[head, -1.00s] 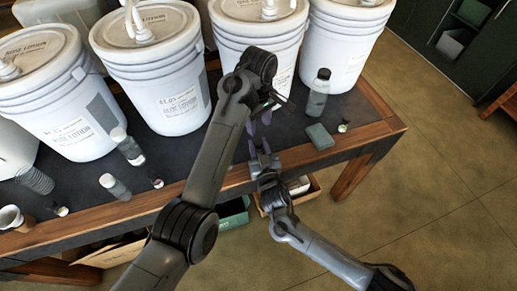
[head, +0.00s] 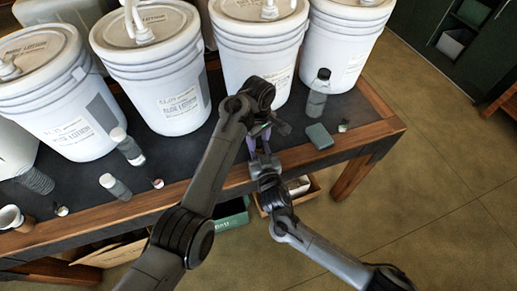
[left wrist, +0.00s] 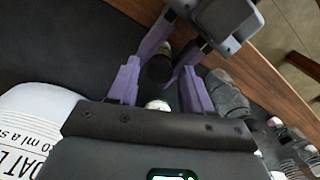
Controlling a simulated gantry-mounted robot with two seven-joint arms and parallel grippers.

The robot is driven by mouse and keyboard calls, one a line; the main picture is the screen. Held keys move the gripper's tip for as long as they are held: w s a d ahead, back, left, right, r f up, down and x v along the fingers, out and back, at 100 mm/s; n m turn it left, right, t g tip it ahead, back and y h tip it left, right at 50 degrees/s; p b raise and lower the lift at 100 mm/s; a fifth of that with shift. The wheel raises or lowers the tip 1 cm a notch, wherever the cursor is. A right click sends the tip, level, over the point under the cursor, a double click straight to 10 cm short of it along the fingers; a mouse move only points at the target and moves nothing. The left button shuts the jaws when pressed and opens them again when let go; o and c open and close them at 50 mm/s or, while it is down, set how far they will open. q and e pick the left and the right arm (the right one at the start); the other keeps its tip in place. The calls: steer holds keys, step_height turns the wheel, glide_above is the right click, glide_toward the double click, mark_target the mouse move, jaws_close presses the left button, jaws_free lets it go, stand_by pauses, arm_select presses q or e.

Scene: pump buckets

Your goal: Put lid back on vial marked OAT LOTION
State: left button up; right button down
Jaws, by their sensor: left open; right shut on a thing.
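My left gripper (head: 257,138) is open, its purple fingers (left wrist: 160,80) pointing at the tip of my right gripper (head: 263,152). My right gripper, at the top of the left wrist view (left wrist: 172,52), is shut on a small dark round thing (left wrist: 160,70), which lies between the open left fingers. I cannot tell whether it is a vial or a lid. A small pale round thing (left wrist: 157,105) shows nearer the left palm; what it is stays unclear. A white bucket (left wrist: 30,140) with a partly visible label starting OAT is at left. No vial label is readable.
Large white lotion buckets (head: 150,75) line the back of the dark table. White-capped vials (head: 127,147), a dark-capped bottle (head: 318,95), a green block (head: 319,136) and a coil (head: 36,180) stand on it. A wooden edge (head: 235,180) runs along the front.

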mark_target(258, 141)
arm_select(q)
jaws_close()
steer(key=shift+o, duration=0.4)
jaws_free()
steer(key=shift+r, duration=2.25)
steer(key=shift+c, duration=0.4)
steer(key=shift+r, duration=1.75)
